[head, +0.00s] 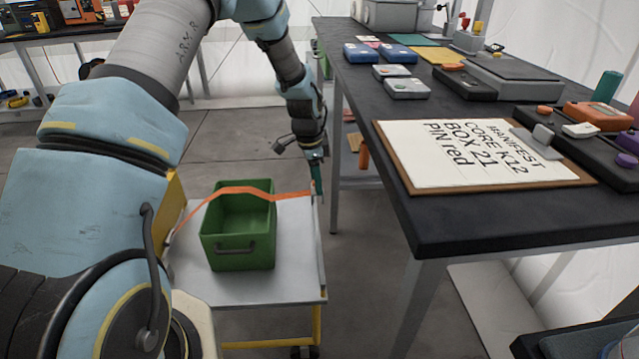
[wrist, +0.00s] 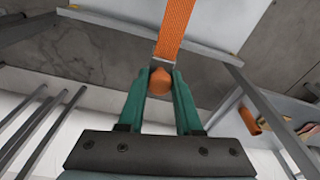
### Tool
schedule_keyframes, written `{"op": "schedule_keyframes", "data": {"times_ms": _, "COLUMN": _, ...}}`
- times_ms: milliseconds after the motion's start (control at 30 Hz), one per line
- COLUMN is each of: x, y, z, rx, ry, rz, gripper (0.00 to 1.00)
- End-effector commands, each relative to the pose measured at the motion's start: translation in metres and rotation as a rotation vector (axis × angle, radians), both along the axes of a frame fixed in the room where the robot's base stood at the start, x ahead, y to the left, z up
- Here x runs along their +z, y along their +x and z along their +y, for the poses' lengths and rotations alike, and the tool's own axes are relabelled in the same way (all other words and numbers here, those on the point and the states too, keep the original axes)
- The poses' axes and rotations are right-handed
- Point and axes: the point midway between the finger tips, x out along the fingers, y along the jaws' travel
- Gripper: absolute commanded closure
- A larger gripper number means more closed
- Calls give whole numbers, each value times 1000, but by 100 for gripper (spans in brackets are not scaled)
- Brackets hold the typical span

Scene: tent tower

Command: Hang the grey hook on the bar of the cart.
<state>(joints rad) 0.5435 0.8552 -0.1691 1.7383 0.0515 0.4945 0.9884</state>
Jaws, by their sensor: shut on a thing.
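My gripper (head: 317,185) is at the right edge of the cart (head: 205,291), at the end of an orange strap (head: 245,190). In the wrist view, its green fingers (wrist: 160,88) are closed on an orange knob (wrist: 161,82). A small grey piece at the strap's end, apparently the grey hook (wrist: 155,62), shows just beyond the knob. A pale bar (wrist: 145,27) runs along the cart's edge under the strap. The strap lies across a green crate (head: 238,258) on the cart. Whether the hook touches the bar cannot be told.
A dark workbench (head: 440,220) stands close on the right, with a manifest clipboard (head: 480,155) and several devices on it. Open floor (head: 230,125) lies behind the cart. Another bench (head: 60,32) stands at the back left.

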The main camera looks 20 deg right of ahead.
Motion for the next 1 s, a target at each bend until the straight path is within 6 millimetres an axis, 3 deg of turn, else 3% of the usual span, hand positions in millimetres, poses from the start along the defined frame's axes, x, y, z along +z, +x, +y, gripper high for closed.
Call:
{"op": "schedule_keyframes", "data": {"times_ms": 300, "x": 3, "y": 0, "z": 2, "rx": -2, "ry": 1, "rz": -1, "gripper": 100}}
{"op": "schedule_keyframes", "data": {"times_ms": 1000, "x": -53, "y": 0, "z": 2, "rx": -1, "ry": 1, "rz": -1, "gripper": 100}}
